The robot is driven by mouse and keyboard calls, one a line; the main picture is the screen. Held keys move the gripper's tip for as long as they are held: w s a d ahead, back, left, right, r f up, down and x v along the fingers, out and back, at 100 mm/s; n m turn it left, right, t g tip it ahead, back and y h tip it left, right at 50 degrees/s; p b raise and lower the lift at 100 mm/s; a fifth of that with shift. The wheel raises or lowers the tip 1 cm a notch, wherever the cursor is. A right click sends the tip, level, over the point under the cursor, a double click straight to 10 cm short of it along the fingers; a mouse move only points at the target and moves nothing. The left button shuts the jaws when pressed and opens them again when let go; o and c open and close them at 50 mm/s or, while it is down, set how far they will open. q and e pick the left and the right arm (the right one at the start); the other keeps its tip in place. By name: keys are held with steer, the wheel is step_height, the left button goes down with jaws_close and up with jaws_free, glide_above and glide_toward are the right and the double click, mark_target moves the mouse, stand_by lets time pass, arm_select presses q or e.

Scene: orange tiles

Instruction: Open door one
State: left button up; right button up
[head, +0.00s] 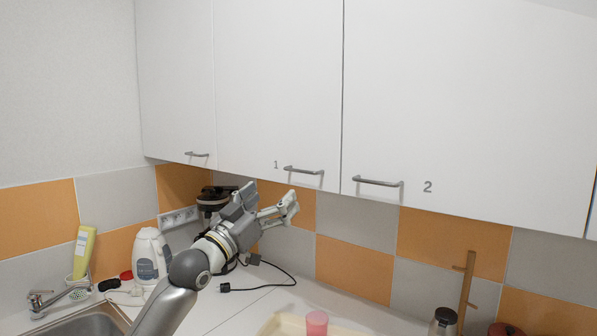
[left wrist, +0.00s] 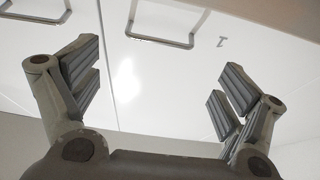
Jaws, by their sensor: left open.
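Door one (head: 275,90) is a white wall-cupboard door marked "1" and looks shut. Its grey bar handle (head: 303,171) sits at its lower right. My left gripper (head: 268,203) is open and empty, below and a little left of the handle, apart from it. In the left wrist view the view is turned over: door one's handle (left wrist: 165,36) and the mark "1" (left wrist: 221,42) lie beyond the open fingers (left wrist: 158,85). No handle is between the fingers. My right gripper is not in view.
Door two (head: 470,100), with its own handle (head: 378,182), adjoins on the right; another cupboard door (head: 175,80) is on the left. Below stand a white kettle (head: 150,255), a dark appliance (head: 212,200), a pink cup (head: 316,324) and a sink (head: 85,325).

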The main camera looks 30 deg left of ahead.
mark_target(299, 171)
arm_select(q)
steer(key=p+x, duration=0.2)
steer(key=x, duration=0.3)
steer(key=p+x, duration=0.3)
steer(key=x, duration=0.1)
steer(key=shift+w+r, duration=0.25)
steer(key=shift+r, duration=0.15)
steer(key=shift+w+p, duration=0.35)
steer(key=shift+w, duration=0.25)
